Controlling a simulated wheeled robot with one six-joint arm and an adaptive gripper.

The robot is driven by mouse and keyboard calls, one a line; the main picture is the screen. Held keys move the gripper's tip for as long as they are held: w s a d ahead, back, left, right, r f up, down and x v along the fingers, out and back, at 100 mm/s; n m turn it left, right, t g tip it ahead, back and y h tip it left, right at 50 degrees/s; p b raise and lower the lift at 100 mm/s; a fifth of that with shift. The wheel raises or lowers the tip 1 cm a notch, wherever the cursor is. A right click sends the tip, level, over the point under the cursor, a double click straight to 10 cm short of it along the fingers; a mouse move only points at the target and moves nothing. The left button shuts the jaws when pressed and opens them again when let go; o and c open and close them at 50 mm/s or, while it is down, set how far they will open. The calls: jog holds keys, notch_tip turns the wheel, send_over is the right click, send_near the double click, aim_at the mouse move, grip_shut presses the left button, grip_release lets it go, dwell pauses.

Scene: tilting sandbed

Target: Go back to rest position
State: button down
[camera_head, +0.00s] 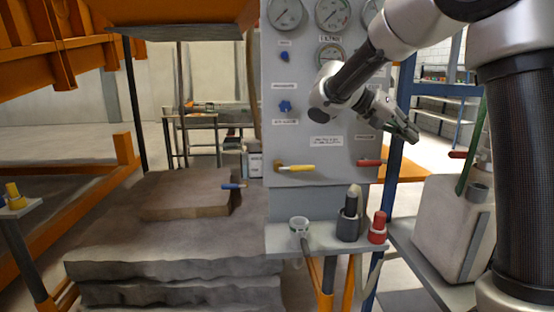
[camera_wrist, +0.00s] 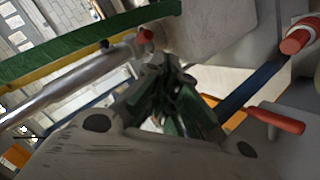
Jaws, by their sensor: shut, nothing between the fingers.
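My gripper (camera_head: 402,128) is in front of the right side of the grey gauge panel (camera_head: 320,160), beside the red-handled lever (camera_head: 370,162). It points down and to the right, with its fingers together and nothing seen between them. In the wrist view, my gripper's fingers (camera_wrist: 172,100) are dark and close together. The red lever handle (camera_wrist: 275,120) shows to their right there, apart from them. My arm reaches in from the upper right in the head view.
The panel also has a yellow-handled lever (camera_head: 298,169) and blue knobs (camera_head: 285,106). A ledge below holds a clear cup (camera_head: 299,230), a dark bottle (camera_head: 348,222) and a red-capped item (camera_head: 378,228). A grey canister (camera_head: 452,225) stands at right; the sandbed (camera_head: 170,245) lies at left.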

jog(key=s+a+f+n+y, duration=0.2)
jog(key=s+f+n+y, duration=0.5)
jog(key=s+f+n, duration=0.25)
jog(key=s+t+y, duration=0.5)
jog(key=s, duration=1)
jog(key=shift+s+r+m+t, duration=0.3)
jog(key=shift+r+m, duration=0.05)
jog(key=shift+r, duration=0.1)
